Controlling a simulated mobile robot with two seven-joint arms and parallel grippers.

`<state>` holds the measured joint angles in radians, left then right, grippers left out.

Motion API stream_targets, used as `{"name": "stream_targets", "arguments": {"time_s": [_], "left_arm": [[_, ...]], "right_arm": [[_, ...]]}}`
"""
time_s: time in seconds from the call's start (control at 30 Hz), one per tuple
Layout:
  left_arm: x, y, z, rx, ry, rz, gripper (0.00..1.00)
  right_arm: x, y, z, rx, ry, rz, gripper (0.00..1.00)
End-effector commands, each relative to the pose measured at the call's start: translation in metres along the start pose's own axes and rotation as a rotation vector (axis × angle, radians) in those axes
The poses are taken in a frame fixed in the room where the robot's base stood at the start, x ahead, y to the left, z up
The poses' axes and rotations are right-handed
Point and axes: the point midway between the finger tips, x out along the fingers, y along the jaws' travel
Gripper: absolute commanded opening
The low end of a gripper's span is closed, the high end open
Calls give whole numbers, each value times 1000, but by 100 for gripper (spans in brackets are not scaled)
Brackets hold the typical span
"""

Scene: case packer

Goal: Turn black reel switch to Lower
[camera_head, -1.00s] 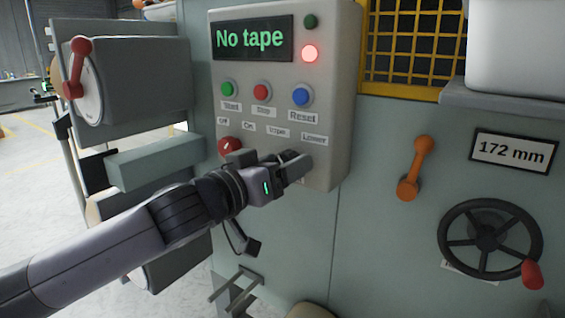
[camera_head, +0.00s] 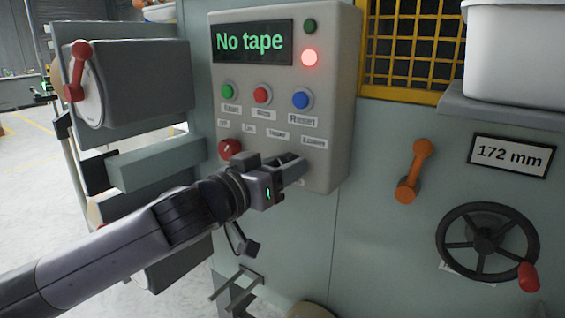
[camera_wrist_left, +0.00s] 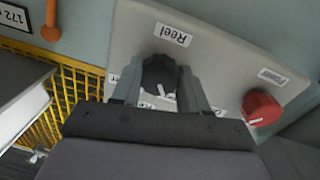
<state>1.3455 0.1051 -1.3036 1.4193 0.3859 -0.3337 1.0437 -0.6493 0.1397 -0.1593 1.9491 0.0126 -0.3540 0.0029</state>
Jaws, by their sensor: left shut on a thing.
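The black reel switch (camera_wrist_left: 160,74) sits on the grey control panel (camera_wrist_left: 225,50), below its "Reel" label in the left wrist view. A white pointer mark shows on its near side, towards the gripper body. My left gripper (camera_head: 290,170) is at the lower right of the panel in the head view, under the "Lower" label (camera_head: 314,142). Its two fingers are shut on the switch, one on each side. In the head view the fingers hide the switch. I cannot read exactly which label the pointer marks. My right gripper is not in view.
A red knob (camera_head: 230,148) is just left of the gripper; green, red and blue buttons are above. The display (camera_head: 252,41) reads "No tape" and a red lamp (camera_head: 309,57) is lit. An orange lever (camera_head: 414,170) and black handwheel (camera_head: 487,241) are at right.

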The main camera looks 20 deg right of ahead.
Motion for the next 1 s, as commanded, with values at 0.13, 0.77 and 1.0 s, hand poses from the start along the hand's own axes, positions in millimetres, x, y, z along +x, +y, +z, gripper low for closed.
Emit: {"name": "stream_targets", "arguments": {"time_s": [0.13, 0.77, 1.0], "left_arm": [[0, 1, -5, 95, -10, -1, 13], [0, 2, -2, 685, -57, -12, 13], [0, 2, -1, 911, -75, -16, 13]], "right_arm": [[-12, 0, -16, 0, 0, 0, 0], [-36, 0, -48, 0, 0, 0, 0], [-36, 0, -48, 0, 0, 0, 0]]}}
